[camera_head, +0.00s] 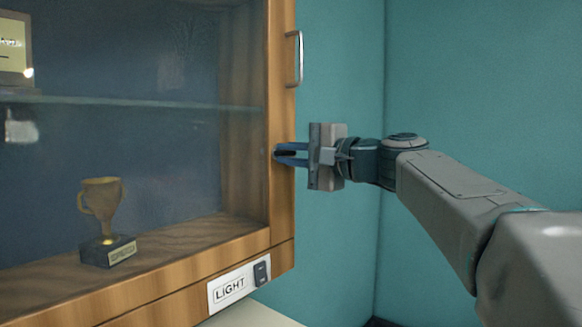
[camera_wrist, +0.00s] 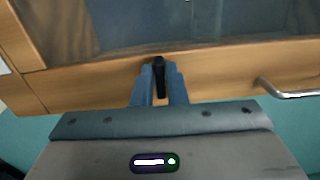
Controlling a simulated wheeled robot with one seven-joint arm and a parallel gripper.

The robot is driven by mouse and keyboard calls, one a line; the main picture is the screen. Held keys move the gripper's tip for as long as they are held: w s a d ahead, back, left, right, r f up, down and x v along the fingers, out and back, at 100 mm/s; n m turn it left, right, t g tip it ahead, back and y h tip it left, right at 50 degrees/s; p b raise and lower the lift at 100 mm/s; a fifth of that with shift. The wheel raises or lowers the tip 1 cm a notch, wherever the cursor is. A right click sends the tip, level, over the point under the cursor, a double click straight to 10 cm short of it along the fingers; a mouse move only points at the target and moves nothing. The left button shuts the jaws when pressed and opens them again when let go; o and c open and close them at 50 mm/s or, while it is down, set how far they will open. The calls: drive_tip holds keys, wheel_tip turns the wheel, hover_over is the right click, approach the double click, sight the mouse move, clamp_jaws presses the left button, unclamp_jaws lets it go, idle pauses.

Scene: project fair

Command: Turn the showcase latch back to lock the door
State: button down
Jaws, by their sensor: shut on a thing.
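The showcase door (camera_head: 283,110) has a wooden frame around a glass pane and looks closed. A small black latch (camera_wrist: 160,64) sits on the door's wooden frame, between my fingertips in the wrist view. In the head view the latch (camera_head: 280,153) shows only as a dark bit at the fingertips. My gripper (camera_head: 284,154) reaches the frame's right side from the right, its two blue fingers shut on the latch. It also shows in the wrist view (camera_wrist: 160,75). The latch's lower part is partly hidden between the fingers.
A metal door handle (camera_head: 299,58) sticks out above my gripper; it also shows in the wrist view (camera_wrist: 285,92). A trophy (camera_head: 104,215) stands inside behind the glass. A light switch (camera_head: 261,273) with a LIGHT label is below. Teal wall lies to the right.

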drive_tip(key=shift+n, duration=0.3)
idle(0.4)
drive_tip(key=c, duration=1.5)
unclamp_jaws()
drive_tip(key=v, duration=1.3)
drive_tip(key=shift+s+d, duration=0.25)
drive_tip(key=shift+d, duration=0.05)
